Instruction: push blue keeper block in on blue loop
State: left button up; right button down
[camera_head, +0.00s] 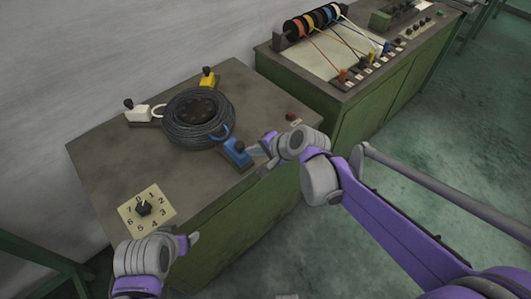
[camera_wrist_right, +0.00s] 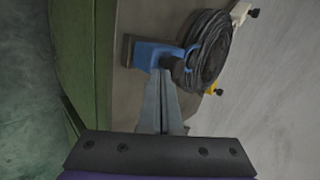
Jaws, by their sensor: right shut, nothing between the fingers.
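The blue keeper block (camera_head: 237,150) sits on a dark base on the near right side of the cable coil (camera_head: 199,118). It also shows in the right wrist view (camera_wrist_right: 148,54). The blue loop (camera_head: 220,132) is a curved band between the coil and the block, and its end shows in the right wrist view (camera_wrist_right: 190,52). My right gripper (camera_head: 254,151) is shut and empty. Its fingertips are at the block's outer face; I cannot tell whether they touch. My left gripper (camera_head: 193,238) is low by the cabinet's front edge; its finger opening is unclear.
A white block (camera_head: 139,113) and a yellow block (camera_head: 208,79) stand around the coil. A numbered dial (camera_head: 144,208) is at the cabinet's near left. A red button (camera_head: 291,116) is near its right edge. A second cabinet with coloured spools (camera_head: 313,22) stands behind.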

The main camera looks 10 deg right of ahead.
aim_at(236, 148)
jog(key=shift+w+a, duration=0.45)
jog(key=shift+w, duration=0.05)
jog(key=w+a, duration=0.1)
jog(key=w, duration=0.1)
jog(key=w+a, duration=0.2)
jog(key=shift+w+a+b, duration=0.2)
jog(key=shift+w+b, duration=0.05)
jog(key=shift+b, duration=0.1)
jog(key=shift+s+d, duration=0.1)
jog(key=shift+d, duration=0.05)
